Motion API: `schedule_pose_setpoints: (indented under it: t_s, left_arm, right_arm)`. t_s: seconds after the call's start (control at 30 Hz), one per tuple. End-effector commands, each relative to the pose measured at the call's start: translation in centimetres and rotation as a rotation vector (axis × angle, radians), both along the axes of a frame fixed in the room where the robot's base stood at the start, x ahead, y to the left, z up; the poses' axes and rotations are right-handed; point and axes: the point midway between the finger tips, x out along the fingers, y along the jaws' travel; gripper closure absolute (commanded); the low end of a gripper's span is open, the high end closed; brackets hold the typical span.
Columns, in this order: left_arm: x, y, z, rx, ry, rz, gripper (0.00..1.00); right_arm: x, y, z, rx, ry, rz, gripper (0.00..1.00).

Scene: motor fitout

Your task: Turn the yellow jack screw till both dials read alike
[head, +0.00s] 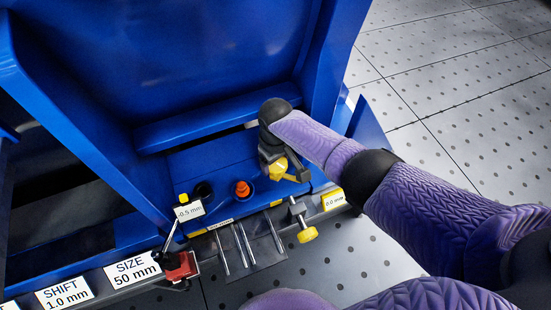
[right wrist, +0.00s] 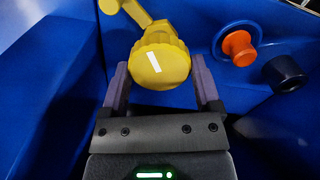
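A yellow ribbed knob (right wrist: 160,62) with a white stripe on its face sits between the two fingers of my right gripper (right wrist: 160,78) in the right wrist view. Its edges come right up to both fingers; I cannot tell whether they press on it. In the head view my right gripper (head: 287,172) is at the blue frame, largely covering a yellow part (head: 278,169). The left readout (head: 188,211) shows -0.5 mm. The right readout (head: 334,200) shows 0.0 mm. My left gripper is not in view.
An orange knob (head: 241,188) and a black cap (head: 203,190) stand left of the gripper. A second yellow knob (head: 307,235) on a grey bolt sits at the front rail. A red block (head: 180,266) and thin rods on a plate (head: 255,245) are nearby. Blue walls (head: 220,60) close in behind.

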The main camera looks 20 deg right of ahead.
Motion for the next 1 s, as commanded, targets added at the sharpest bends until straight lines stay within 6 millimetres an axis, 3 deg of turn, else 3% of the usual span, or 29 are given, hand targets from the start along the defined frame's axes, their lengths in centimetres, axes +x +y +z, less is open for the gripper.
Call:
schedule_pose_setpoints:
  t_s: [0.03, 0.23, 0.57, 1.0]
  left_arm:
    - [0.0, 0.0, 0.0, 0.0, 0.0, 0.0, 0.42]
    - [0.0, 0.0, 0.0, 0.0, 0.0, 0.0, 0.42]
    - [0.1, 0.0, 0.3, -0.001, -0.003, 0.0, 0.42]
    - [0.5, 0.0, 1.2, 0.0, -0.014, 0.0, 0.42]
  right_arm:
    - [0.0, 0.0, 0.0, 0.0, 0.0, 0.0, 0.38]
    - [0.0, 0.0, 0.0, 0.0, 0.0, 0.0, 0.78]
    - [0.0, 0.0, 0.1, 0.0, 0.0, -0.064, 0.78]
    - [0.0, 0.0, 0.1, 0.001, 0.002, -0.43, 0.78]
